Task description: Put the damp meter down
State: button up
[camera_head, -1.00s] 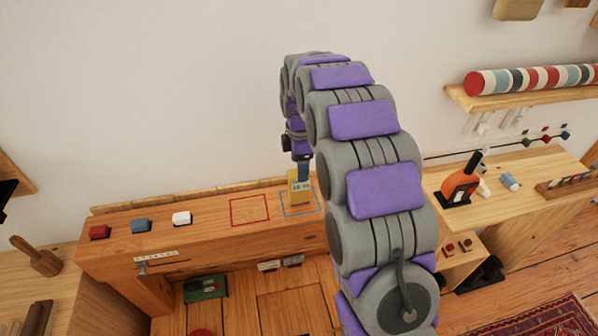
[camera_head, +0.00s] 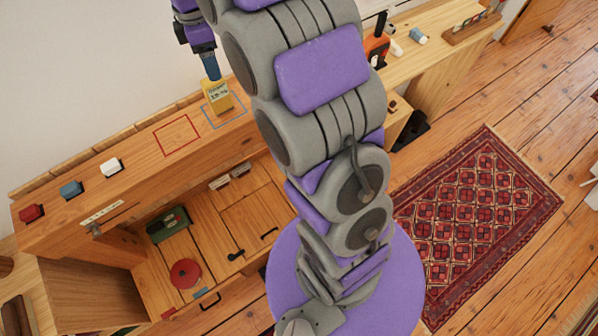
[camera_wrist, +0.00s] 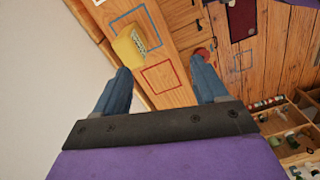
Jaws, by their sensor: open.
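The yellow damp meter (camera_head: 217,96) has a pale label or display face and stands upright on the wooden bench top (camera_head: 140,160). It is at the blue outlined square (camera_head: 236,119), covering part of its outline. In the wrist view the damp meter (camera_wrist: 130,47) is just beyond my left fingertip, not between the fingers. My gripper (camera_wrist: 160,65) is open, with two blue fingers spread wide and nothing between them. In the head view my gripper (camera_head: 209,66) appears directly above or behind the meter; whether one finger touches it I cannot tell.
A red outlined square (camera_head: 177,136) is empty. White (camera_head: 110,167), blue (camera_head: 71,189) and red (camera_head: 32,213) blocks stand along the bench. A wall rises behind. A patterned rug (camera_head: 478,205) lies on the floor at right. An orange-and-black tool (camera_head: 376,50) stands on the right-hand table.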

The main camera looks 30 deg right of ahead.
jog(key=s+f+m+g, duration=0.1)
jog(key=s+m, duration=1.4)
jog(key=s, duration=2.1)
jog(key=shift+f+g, duration=0.25)
jog(key=shift+g, duration=0.05)
jog(key=shift+f, duration=0.2)
jog(key=shift+w, duration=0.1)
